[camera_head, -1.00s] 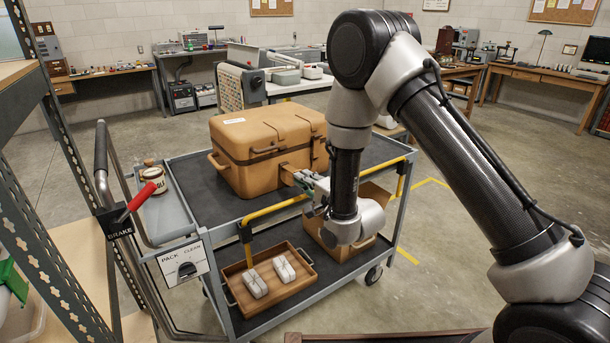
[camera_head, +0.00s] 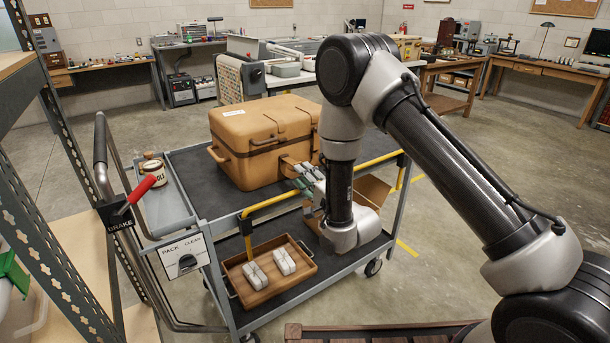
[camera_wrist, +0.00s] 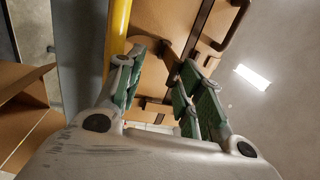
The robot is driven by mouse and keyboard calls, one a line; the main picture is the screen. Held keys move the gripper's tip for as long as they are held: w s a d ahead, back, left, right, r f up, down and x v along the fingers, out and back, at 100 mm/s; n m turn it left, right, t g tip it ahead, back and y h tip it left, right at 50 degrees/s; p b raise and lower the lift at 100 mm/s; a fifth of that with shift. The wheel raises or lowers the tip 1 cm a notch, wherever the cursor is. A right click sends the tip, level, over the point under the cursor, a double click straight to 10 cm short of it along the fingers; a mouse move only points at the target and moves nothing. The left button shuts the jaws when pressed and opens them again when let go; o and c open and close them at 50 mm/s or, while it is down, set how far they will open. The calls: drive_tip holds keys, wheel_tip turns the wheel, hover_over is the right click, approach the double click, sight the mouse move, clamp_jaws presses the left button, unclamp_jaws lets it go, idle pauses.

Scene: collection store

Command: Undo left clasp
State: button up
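The tan hard case (camera_head: 250,170) stands shut on the cart's top deck, with a dark seam band around it. A brown clasp-like piece (camera_head: 287,164) shows on its near face by my fingertips; I cannot tell its state. My gripper (camera_head: 303,176) is close to that face, beyond the yellow rail. In the wrist view my gripper (camera_wrist: 163,72) has its green-padded fingers apart, with the case face (camera_wrist: 178,20) beyond them. I see nothing held between the pads. Contact with the case cannot be made out. The lower part of that face is partly hidden by my gripper.
The yellow rail (camera_head: 275,201) runs along the cart's near edge, close to my gripper. A wooden tray (camera_head: 235,270) with pale blocks and an open cardboard box (camera_head: 372,190) sit on the lower deck.

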drive_tip(key=shift+s+f, duration=0.2)
drive_tip(key=shift+f, duration=0.05)
drive_tip(key=v, duration=0.7)
drive_tip(key=shift+r, duration=0.2)
drive_tip(key=shift+d, duration=0.1)
